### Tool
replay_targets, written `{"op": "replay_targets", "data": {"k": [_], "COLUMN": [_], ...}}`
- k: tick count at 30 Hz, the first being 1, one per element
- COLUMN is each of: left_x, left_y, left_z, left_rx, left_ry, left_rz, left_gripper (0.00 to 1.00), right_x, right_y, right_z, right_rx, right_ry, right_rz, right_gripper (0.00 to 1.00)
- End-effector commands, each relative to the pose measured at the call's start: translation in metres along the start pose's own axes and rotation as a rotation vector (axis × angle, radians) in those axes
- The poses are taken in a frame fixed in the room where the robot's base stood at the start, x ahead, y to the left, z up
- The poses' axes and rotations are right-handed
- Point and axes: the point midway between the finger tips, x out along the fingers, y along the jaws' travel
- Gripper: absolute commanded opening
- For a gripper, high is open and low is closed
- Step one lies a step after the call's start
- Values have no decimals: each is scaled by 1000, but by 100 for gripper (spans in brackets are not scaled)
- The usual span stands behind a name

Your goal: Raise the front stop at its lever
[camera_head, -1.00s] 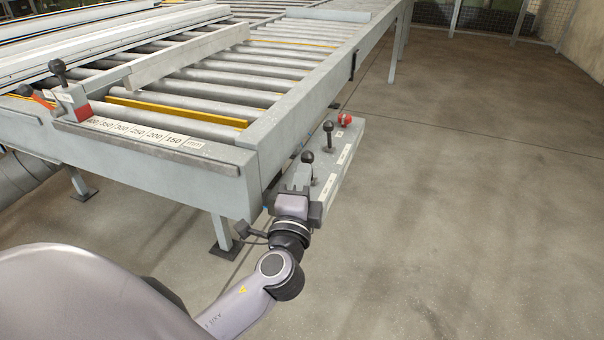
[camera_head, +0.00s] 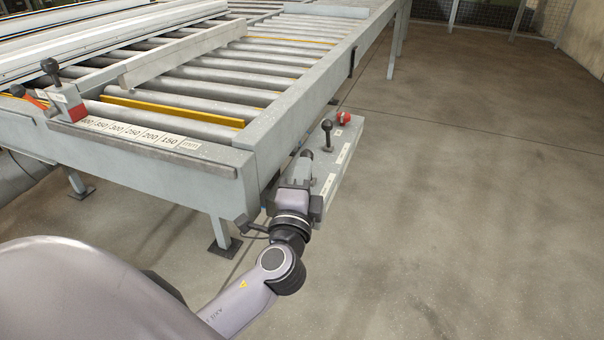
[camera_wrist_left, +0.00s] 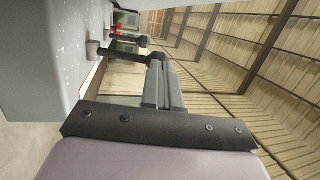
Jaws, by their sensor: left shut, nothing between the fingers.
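The grey control box (camera_head: 342,160) sticks out from the right side of the roller table. Two black-knobbed levers stand on it: a far lever (camera_head: 327,135) and a near lever (camera_head: 307,154), of which little more than the knob shows behind my gripper. Which one works the front stop I cannot read. My left gripper (camera_head: 299,168) is shut and empty at the near lever, close against its knob. In the left wrist view the near lever (camera_wrist_left: 125,54) reaches to the fingertips (camera_wrist_left: 158,62); contact is unclear. My right gripper is not in view.
A red button (camera_head: 344,118) sits at the box's far end. The roller table (camera_head: 205,168) with its scale strip and another lever (camera_head: 52,72) lies left of the box. The floor to the right is clear.

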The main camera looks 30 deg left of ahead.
Motion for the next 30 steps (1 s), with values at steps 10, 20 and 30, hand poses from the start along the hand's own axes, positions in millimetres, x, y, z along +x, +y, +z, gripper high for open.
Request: {"op": "replay_targets", "data": {"k": [10, 20, 30], "left_x": [23, 43, 51], "left_y": [-11, -14, -14], "left_z": [-5, -8, -10], "left_rx": [-3, -1, 0], "left_ry": [-1, -1, 0], "left_rz": [-3, -2, -1], "left_gripper": [0, 0, 0], "right_x": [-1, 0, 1], "right_y": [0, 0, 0], "right_z": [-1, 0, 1], "right_rx": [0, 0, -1], "right_ry": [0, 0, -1], "right_rz": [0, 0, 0], "right_gripper": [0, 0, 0]}}
